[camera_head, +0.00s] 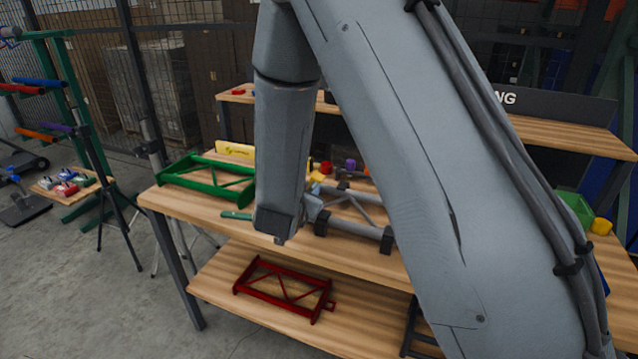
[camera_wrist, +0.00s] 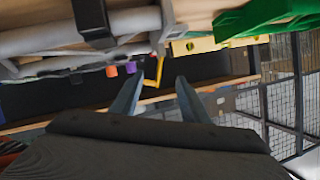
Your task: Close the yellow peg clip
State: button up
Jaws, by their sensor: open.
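A thin, bent yellow piece (camera_wrist: 160,68), which looks like the yellow peg clip, shows in the wrist view between and just beyond my fingertips. I cannot tell whether it touches them or how far open it is. My gripper (camera_wrist: 161,79) is open, with its two blue-grey fingers apart and nothing held. In the head view my arm hides most of the area around the gripper, and the clip cannot be made out clearly there. A grey tubular frame (camera_head: 355,229) with black bands lies on the table beside my wrist; it also shows along the top of the wrist view (camera_wrist: 50,38).
A green frame (camera_head: 205,183) and a yellow board (camera_head: 234,149) are on the wooden table (camera_head: 185,205) to the left. A purple piece (camera_head: 350,164) stands behind the grey frame. A red frame (camera_head: 284,291) lies on the lower shelf. A black sign (camera_head: 555,106) stands behind.

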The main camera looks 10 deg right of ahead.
aim_at(317, 179)
jog(key=h, duration=0.1)
jog(key=m+t+h+b, duration=0.1)
jog(key=h, duration=0.1)
jog(key=shift+d+f+m, duration=0.2)
jog(key=shift+f+m, duration=0.1)
jog(key=shift+f, duration=0.1)
jog(key=shift+s+d+r+m+t+h, duration=0.15)
jog(key=shift+s+m+h, duration=0.1)
jog(key=shift+h, duration=0.25)
jog(key=shift+s+d+m+t+h, duration=0.15)
jog(key=shift+s+m+h, duration=0.1)
jog(key=shift+h, duration=0.25)
jog(key=shift+w+d+r, duration=0.1)
jog(key=shift+w, duration=0.15)
jog(key=shift+p+x, duration=0.6)
jog(key=shift+x, duration=2.9)
jog(key=c, duration=0.9)
